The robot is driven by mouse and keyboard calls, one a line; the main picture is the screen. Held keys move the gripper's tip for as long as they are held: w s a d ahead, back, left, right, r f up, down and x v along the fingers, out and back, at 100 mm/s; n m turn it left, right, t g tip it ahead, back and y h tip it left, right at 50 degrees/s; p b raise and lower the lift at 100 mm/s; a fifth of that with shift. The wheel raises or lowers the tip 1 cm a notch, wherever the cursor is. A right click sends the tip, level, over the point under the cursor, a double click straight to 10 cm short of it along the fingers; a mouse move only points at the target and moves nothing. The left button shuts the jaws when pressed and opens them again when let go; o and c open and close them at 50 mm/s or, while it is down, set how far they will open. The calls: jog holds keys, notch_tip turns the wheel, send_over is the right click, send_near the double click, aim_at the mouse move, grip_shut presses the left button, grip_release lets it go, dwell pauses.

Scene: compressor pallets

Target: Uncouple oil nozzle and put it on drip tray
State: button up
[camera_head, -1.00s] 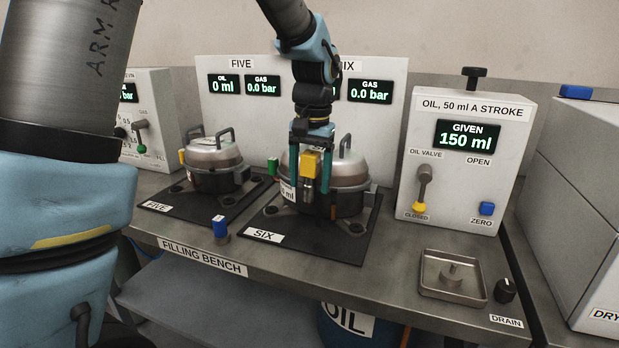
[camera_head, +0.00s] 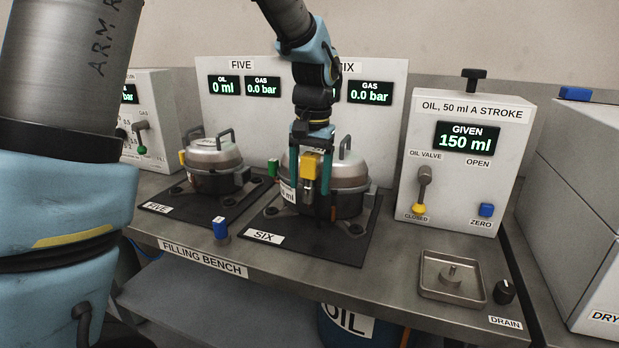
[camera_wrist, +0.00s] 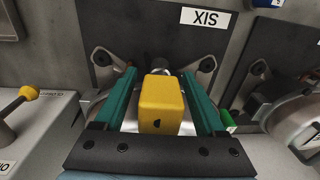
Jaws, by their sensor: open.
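The oil nozzle, a yellow block with a metal tip (camera_head: 310,167), is at the front of the compressor on pad SIX (camera_head: 330,236). My gripper (camera_head: 311,183) has its two teal fingers on either side of the nozzle. In the wrist view the yellow nozzle (camera_wrist: 161,104) lies between the open fingers (camera_wrist: 162,100), with a gap visible on each side. The nozzle's joint with the compressor is partly hidden. The drip tray (camera_head: 426,289), a shallow square metal tray with a small post, stands empty at the right front of the bench.
The oil box (camera_head: 463,105) reads GIVEN 150 ml, and its yellow-tipped valve lever (camera_head: 421,190) points down at CLOSED. Another compressor (camera_head: 213,165) sits on pad FIVE. A blue-topped part (camera_head: 220,228) stands at the front edge. A drain knob (camera_head: 504,291) is beside the tray.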

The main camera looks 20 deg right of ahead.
aim_at(312, 154)
jog(key=shift+c, duration=0.3)
grip_shut()
dwell(0.6)
jog(key=shift+r+p, duration=0.15)
jog(key=shift+p, duration=0.15)
jog(key=shift+s+d+r+p, duration=0.1)
jog(key=shift+s+r+p, duration=0.05)
jog(key=shift+r+p, duration=2.5)
jog(key=shift+r, duration=0.2)
